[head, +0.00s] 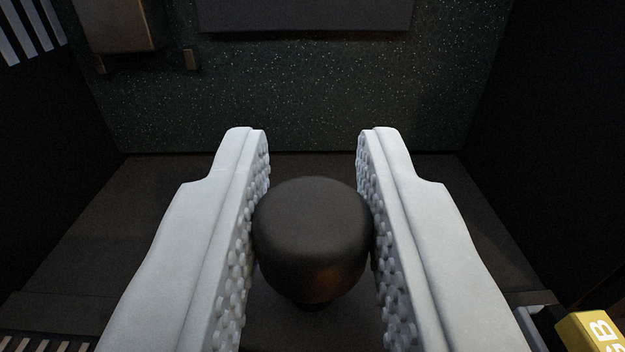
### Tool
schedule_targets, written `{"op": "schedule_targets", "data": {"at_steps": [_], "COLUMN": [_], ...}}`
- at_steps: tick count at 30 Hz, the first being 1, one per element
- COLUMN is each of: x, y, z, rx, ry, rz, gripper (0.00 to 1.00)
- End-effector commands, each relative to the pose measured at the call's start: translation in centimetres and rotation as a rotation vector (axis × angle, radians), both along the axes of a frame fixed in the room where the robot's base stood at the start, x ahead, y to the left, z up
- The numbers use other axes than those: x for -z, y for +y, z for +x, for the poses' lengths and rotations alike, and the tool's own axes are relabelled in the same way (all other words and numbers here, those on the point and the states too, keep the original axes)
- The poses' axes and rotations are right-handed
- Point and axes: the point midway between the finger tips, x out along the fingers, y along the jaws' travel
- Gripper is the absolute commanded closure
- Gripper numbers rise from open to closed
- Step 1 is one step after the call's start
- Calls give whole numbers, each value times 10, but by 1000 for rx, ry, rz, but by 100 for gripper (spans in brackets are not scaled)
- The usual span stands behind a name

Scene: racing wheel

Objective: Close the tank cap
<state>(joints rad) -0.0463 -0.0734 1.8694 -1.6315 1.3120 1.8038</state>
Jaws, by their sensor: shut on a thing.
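A dark, rounded knob-like cap (312,235) is in the lower middle of the head view. It has a smooth top and a narrower neck below it. My gripper (314,150) has two pale grey fingers with bumpy inner pads. The fingers are shut on the cap, one pad against its left side and one against its right side. The fingertips reach past the cap. What lies under the cap's neck is dark and mostly hidden, so I cannot tell how the cap sits on it.
A speckled dark green surface (300,100) lies beyond the fingers, with a dark panel (305,14) at its top. A brownish box (118,24) is at upper left. Dark walls flank both sides. A yellow block with white letters (592,333) is at lower right.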

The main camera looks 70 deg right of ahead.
Motion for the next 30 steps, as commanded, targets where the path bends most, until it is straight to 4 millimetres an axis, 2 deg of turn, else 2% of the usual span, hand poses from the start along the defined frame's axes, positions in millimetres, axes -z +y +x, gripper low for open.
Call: {"op": "schedule_targets", "data": {"at_steps": [12,24,25,28,30], "x": [-1,-1,-1,0,0], "y": [5,7,7,7,7], "z": [-9,-10,-10,-10,-10], "rx": [-225,-253,-253,-253,-253], "ry": [-2,-1,-1,0,0], "rz": [0,-1,-1,0,0], "gripper": [100,100,74,54,54]}}
